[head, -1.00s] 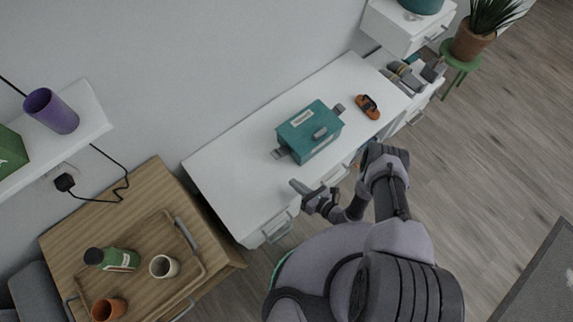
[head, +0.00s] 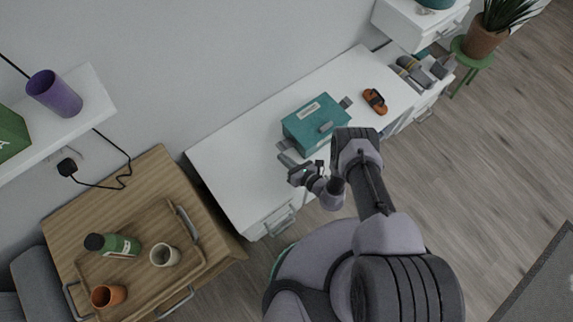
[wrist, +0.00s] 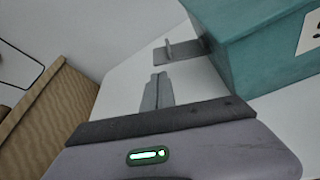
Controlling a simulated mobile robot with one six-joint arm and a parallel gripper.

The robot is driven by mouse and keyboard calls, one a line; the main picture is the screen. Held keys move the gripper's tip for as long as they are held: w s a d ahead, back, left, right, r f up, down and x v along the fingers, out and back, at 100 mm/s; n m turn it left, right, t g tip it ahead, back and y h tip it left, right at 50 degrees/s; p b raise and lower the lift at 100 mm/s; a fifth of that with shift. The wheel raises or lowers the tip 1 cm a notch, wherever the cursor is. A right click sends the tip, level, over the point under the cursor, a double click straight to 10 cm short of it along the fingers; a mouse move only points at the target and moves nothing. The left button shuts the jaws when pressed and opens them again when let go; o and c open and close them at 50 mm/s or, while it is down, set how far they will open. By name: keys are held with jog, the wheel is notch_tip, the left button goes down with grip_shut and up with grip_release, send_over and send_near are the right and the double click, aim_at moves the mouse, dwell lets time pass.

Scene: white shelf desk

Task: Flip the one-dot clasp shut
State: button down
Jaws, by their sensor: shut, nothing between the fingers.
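A teal box (head: 314,122) with a pale label sits on the white desk; its left side also shows in the wrist view (wrist: 262,48). A grey clasp (head: 284,145) sticks out from the box's left end, and it shows in the wrist view (wrist: 184,50) with a small upright tab. Another grey clasp (head: 346,102) sticks out at the right end. A grey piece (head: 325,127) lies on the box's front. No dots are readable on the clasps. My gripper (head: 284,158) is shut and empty, its tips (wrist: 157,78) just short of the left clasp, apart from it.
An orange-and-black object (head: 375,101) lies on the desk right of the box. The white desk top (head: 225,165) is clear to the left. A wooden cabinet (head: 150,175) with a tray, green bottle and cups stands further left.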

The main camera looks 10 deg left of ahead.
jog(key=shift+w+d+r, duration=0.15)
jog(key=shift+r, duration=0.35)
jog(key=shift+r, duration=0.1)
